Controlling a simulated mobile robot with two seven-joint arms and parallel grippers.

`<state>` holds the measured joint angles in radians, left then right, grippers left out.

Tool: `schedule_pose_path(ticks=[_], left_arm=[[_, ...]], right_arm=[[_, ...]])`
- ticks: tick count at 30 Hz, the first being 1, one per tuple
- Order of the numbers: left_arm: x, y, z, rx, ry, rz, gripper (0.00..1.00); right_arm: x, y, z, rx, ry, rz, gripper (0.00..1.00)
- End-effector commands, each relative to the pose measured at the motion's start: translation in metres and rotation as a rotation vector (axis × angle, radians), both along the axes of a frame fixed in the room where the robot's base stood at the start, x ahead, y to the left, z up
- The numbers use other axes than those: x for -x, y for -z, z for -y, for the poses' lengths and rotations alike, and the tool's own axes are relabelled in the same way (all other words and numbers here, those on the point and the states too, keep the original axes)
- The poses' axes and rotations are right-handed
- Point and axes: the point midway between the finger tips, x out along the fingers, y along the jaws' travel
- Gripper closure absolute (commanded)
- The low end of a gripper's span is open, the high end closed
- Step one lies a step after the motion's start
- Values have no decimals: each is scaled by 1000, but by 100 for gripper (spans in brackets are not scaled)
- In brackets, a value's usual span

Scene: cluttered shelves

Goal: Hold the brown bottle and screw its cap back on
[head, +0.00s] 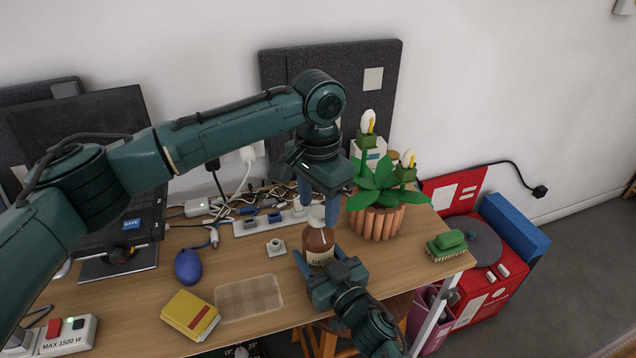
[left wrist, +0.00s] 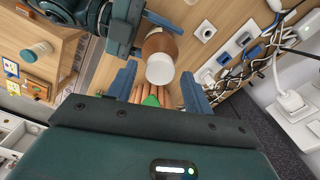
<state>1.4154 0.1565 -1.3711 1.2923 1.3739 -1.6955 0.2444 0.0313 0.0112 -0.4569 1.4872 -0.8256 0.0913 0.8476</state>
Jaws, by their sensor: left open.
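The brown bottle (head: 319,241) with a pale label stands upright near the middle of the desk. A white cap (head: 316,213) sits on its top; I cannot tell how tightly it is seated. The cap also shows in the left wrist view (left wrist: 160,69), with the bottle's brown body (left wrist: 160,43) beyond it. My left gripper (head: 320,207) points down from above, open, its fingers on either side of the cap with gaps in the left wrist view (left wrist: 158,88). My right gripper (head: 320,259) comes from the front, its fingers closed around the bottle's lower body.
A potted plant (head: 376,218) stands close right of the bottle. Cables and a power strip (head: 262,222) lie behind. A small white fitting (head: 276,247), clear tray (head: 248,297), yellow book (head: 190,315) and blue object (head: 188,267) lie left. A green brush (head: 446,245) is at right.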

Motion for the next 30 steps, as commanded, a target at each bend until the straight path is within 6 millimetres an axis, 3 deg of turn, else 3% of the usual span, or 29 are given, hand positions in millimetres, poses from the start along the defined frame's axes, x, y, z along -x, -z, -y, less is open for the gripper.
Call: schedule_pose_path(ticks=[5, 14, 30], left_arm=[[0, 12, 0, 0, 0, 0, 49], [0, 13, 0, 0, 0, 0, 50], [0, 13, 0, 1, 0, 1, 94]], right_arm=[[0, 0, 0, 0, 0, -1, 100], [0, 0, 0, 0, 0, -1, 100], [0, 0, 0, 0, 0, 0, 100]])
